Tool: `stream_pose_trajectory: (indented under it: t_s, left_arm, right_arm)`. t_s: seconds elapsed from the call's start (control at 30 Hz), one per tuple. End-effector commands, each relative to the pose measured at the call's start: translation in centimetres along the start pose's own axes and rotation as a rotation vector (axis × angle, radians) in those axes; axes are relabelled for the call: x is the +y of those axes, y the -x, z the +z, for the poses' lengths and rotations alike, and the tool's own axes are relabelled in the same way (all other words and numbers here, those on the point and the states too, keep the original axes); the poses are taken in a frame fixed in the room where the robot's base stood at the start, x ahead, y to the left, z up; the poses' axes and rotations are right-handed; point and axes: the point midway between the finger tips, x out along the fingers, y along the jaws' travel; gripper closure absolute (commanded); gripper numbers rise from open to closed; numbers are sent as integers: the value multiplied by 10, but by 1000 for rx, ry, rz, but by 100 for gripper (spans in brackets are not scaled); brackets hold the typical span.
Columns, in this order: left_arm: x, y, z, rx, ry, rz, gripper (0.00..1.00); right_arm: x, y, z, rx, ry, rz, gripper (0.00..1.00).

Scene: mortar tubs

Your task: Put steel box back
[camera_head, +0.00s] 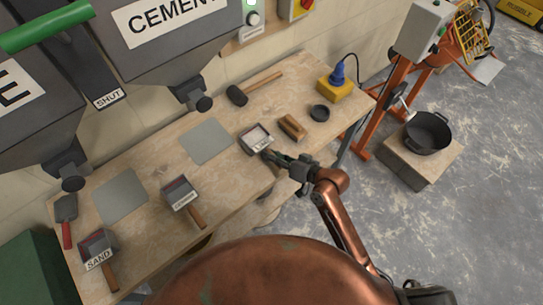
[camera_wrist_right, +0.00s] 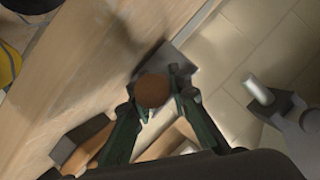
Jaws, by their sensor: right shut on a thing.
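A small steel box (camera_head: 256,138) with a white label and a pale inside is at the bench's front edge, right of the grey plates. My right gripper (camera_head: 276,158) is at its near side, shut on its handle. In the right wrist view the round brown handle end (camera_wrist_right: 153,91) sits between the two fingers, with a grey steel surface (camera_wrist_right: 182,62) beyond it. I cannot tell whether the box touches the bench. Two similar boxes with wooden handles, labelled CEMENT (camera_head: 181,193) and SAND (camera_head: 98,246), stand to the left. My left gripper is out of view.
Grey plates (camera_head: 206,140) (camera_head: 120,195) lie on the wooden bench (camera_head: 150,165). A wooden block-like tool (camera_head: 293,127), a black disc (camera_head: 319,112) and a mallet (camera_head: 238,95) are near. Hoppers overhang the back. A black tub (camera_head: 428,130) stands to the right.

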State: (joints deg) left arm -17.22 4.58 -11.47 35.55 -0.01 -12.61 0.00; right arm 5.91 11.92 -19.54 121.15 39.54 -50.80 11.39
Motion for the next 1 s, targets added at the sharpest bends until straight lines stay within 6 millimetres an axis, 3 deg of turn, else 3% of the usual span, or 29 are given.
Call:
stream_pose_trajectory:
  t_s: [0.4,0.43,0.67,1.0]
  left_arm:
    - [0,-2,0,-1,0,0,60]
    - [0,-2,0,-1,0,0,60]
    - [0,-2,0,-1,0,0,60]
    - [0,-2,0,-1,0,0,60]
  right_arm:
    - [5,-3,7,5,2,-2,100]
    - [6,-3,8,2,1,0,82]
    - [6,-3,8,2,1,-1,66]
    - [4,-3,5,4,1,-2,66]
